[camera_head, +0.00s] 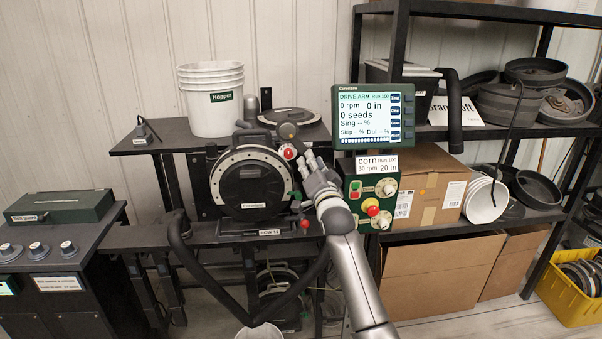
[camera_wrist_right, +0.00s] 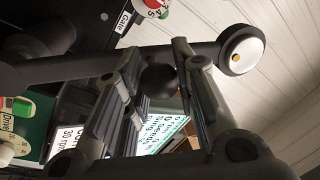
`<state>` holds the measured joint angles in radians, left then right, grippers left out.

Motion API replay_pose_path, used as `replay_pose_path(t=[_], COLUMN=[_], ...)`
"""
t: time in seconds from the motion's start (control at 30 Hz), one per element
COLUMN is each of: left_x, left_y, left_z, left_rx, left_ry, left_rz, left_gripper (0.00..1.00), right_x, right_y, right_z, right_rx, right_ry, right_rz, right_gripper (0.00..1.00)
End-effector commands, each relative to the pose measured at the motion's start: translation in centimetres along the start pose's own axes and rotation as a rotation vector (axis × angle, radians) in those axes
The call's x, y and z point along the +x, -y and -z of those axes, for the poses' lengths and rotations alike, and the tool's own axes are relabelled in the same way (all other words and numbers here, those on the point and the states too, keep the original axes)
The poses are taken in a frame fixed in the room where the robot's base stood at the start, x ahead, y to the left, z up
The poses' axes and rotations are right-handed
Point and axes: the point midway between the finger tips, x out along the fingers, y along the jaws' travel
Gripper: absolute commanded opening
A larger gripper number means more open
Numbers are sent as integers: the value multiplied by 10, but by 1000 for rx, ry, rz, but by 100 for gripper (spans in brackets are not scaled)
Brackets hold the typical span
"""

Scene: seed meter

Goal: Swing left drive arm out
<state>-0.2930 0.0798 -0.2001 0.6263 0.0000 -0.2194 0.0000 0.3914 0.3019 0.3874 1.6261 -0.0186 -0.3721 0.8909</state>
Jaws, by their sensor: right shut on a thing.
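The seed meter (camera_head: 252,183) stands on the dark bench, a round black disc with a pale ring marked with ticks. A dark arm with a rounded hub (camera_head: 287,131) sits at its upper right; I cannot tell whether this is the left drive arm. My right gripper (camera_head: 307,160) is beside the meter's right edge, close to a red-and-white dial (camera_head: 288,152). In the right wrist view, the fingers (camera_wrist_right: 160,95) are shut on a dark round knob (camera_wrist_right: 159,78). What the knob joins to is mostly hidden. My left gripper is not in view.
A display (camera_head: 373,117) reads DRIVE ARM, 0 rpm, above a green control box (camera_head: 371,200) right of my gripper. White buckets (camera_head: 211,98) labelled Hopper stand behind. A red knob (camera_head: 305,224) is below the gripper. Shelves with cardboard boxes (camera_head: 430,185) stand right.

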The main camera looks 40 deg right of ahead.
Motion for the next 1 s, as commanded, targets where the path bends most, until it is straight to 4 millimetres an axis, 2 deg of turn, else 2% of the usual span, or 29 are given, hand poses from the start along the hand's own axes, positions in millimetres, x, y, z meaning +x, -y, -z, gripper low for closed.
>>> replay_pose_path(t=[0.03, 0.1, 0.4, 0.7, 1.0], left_x=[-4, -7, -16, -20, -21], left_y=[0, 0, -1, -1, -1], left_z=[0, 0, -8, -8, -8], left_rx=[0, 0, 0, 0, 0], left_ry=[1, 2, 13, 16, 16], left_rz=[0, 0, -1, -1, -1], left_gripper=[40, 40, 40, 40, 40], right_x=[1, 0, -1, -3, -4], right_y=[2, -1, -17, -29, -34], right_z=[12, 22, 53, 68, 73], right_rx=[45, 108, 343, 479, 524], right_ry=[-17, -30, -74, -99, -108], right_rz=[2, 0, -9, -14, -16], right_gripper=[0, 0, 0, 0, 0])
